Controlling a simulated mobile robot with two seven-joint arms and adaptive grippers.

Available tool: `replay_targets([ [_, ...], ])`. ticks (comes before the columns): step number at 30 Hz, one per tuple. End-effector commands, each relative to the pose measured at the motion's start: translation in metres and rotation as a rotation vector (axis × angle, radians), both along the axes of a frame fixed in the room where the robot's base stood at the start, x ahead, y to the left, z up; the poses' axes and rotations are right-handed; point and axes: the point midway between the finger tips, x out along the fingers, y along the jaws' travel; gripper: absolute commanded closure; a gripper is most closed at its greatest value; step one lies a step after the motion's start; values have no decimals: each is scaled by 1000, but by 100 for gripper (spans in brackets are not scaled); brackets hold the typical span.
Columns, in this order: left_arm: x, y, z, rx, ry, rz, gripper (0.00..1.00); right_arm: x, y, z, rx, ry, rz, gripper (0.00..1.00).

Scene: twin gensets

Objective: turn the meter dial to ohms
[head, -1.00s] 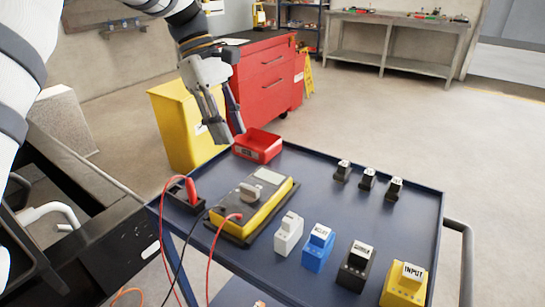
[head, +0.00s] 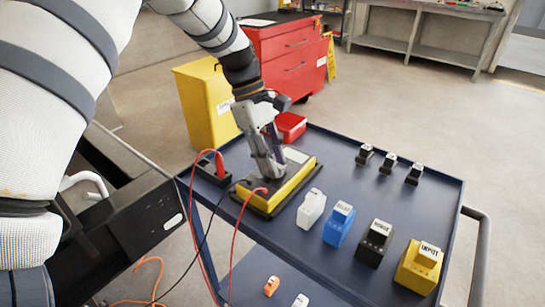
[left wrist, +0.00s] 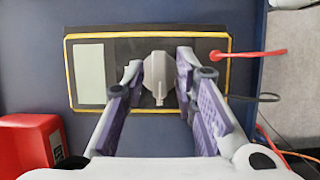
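The yellow and black meter (head: 275,186) lies flat on the blue cart top. In the left wrist view the meter (left wrist: 213,100) shows its pale display (left wrist: 90,73) at left and a grey dial (left wrist: 158,78) in the middle. My left gripper (head: 272,172) points down over the meter and hides the dial in the head view. In the left wrist view its fingers (left wrist: 158,78) stand on both sides of the dial, open, with a narrow gap visible on each side. The dial's markings cannot be read. My right gripper is not in view.
A red bin (head: 291,127) is behind the meter, and a black holder with a red probe (head: 219,162) is to its left. Red and black leads run off the cart's left side. White, blue, black and yellow blocks (head: 420,265) line the front; small dark blocks (head: 389,163) stand behind.

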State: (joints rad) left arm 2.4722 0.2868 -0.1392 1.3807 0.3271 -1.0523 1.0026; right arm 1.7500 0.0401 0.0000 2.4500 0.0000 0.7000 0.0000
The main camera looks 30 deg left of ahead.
Motion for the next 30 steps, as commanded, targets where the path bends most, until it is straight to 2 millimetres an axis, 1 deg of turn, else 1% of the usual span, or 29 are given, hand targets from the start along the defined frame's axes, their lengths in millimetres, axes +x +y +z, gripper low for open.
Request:
replay_targets([
  [1, 0, 0, 0, 0, 0, 0, 91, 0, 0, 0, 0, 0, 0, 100],
  [2, 0, 0, 0, 0, -1, 0, 98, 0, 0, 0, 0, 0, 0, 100],
  [3, 0, 0, 0, 0, -1, 0, 100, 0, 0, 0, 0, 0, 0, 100],
  [17, -1, 0, -3, 0, 8, -27, 100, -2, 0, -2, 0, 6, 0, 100],
  [23, -1, 0, -5, -1, 11, -127, 100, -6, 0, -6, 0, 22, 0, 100],
  [30, 0, -1, -7, -2, 15, -336, 100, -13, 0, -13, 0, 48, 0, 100],
])
